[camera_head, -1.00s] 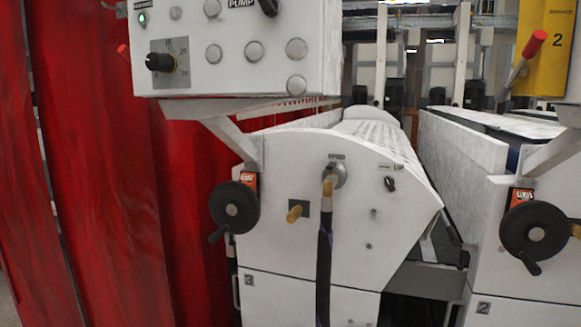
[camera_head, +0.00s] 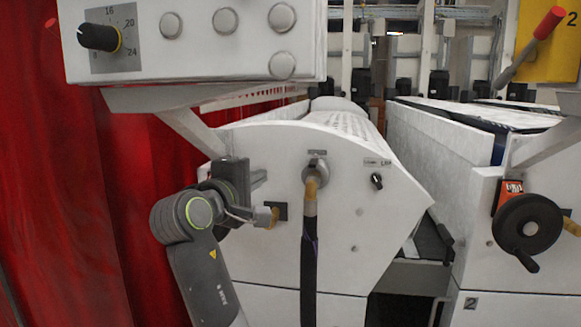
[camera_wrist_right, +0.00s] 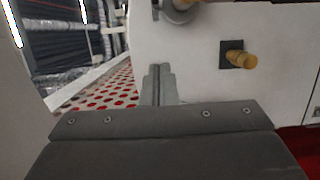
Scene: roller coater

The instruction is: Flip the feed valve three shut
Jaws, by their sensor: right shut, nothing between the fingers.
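The white unit three (camera_head: 345,235) has a round grey fitting (camera_head: 317,166) with a yellowish handle or nozzle (camera_head: 310,190) pointing down and a dark hose below. I cannot tell for sure whether this is the feed valve. To its lower left, a yellowish peg (camera_head: 273,217) sticks out of a dark square plate; the peg also shows in the right wrist view (camera_wrist_right: 240,59). My right gripper (camera_head: 260,178) is up and left of the peg, left of the fitting. Its fingers (camera_wrist_right: 160,84) are shut and empty, apart from both. My left gripper is out of view.
A control box (camera_head: 190,45) with a dial hangs above. A black switch (camera_head: 376,181) is right of the fitting. Unit two has a black handwheel (camera_head: 530,229). Red curtain-like sheets (camera_head: 60,200) fill the left.

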